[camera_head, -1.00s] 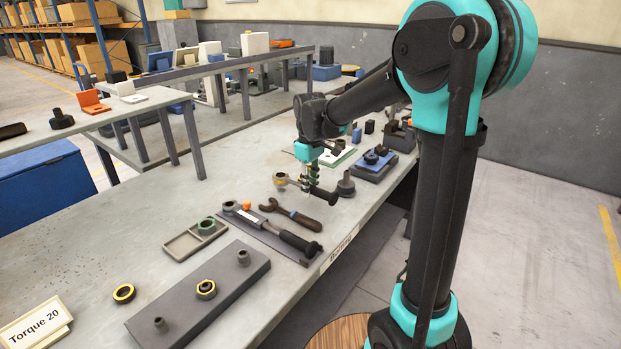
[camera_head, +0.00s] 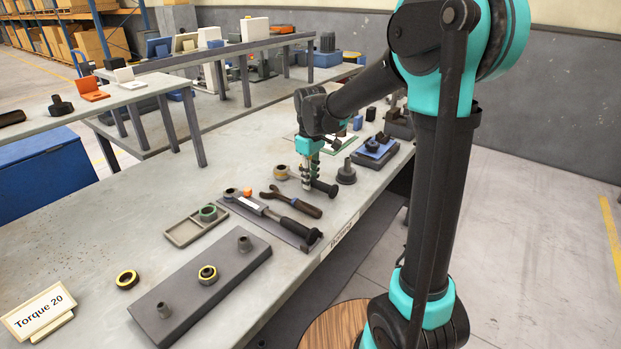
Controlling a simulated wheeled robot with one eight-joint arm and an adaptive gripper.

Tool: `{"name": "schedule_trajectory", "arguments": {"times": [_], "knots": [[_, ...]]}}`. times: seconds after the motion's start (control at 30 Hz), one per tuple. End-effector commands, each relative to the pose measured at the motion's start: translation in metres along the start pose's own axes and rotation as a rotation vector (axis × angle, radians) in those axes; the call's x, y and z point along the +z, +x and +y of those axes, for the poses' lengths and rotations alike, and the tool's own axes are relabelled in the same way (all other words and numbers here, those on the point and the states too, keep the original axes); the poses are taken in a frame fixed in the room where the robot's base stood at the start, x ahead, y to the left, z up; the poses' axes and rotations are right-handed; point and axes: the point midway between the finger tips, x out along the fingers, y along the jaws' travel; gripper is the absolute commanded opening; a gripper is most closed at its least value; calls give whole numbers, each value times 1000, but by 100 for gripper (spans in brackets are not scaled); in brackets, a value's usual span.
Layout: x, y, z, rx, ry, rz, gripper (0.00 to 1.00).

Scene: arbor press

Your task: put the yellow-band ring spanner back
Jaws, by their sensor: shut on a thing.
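The yellow-band ring spanner (camera_head: 282,173) is in my gripper (camera_head: 307,183), its ring head with the yellow band to the left and its dark handle running out to the right. My gripper points down and is shut around the spanner's shank. The spanner lies roughly level, low over the bench behind the open-ended spanner. I cannot tell whether it touches the bench. My gripper's fingers hide the middle of the spanner.
An open-ended spanner (camera_head: 290,202) and a torque wrench (camera_head: 270,212) on a grey mat lie just in front. A dark round-based post (camera_head: 346,173) stands close right. A studded plate (camera_head: 205,290) and small tray (camera_head: 193,232) are nearer. Clear bench (camera_head: 120,235) lies left.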

Motion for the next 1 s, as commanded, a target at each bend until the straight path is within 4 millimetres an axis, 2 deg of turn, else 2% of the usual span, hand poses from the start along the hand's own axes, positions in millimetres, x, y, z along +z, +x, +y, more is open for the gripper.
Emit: {"name": "schedule_trajectory", "arguments": {"times": [0.5,0.53,0.7,1.0], "knots": [[0,9,0,0,0,0,0],[0,10,0,0,0,0,23],[0,9,0,0,0,0,44],[0,9,0,0,0,0,46]]}}
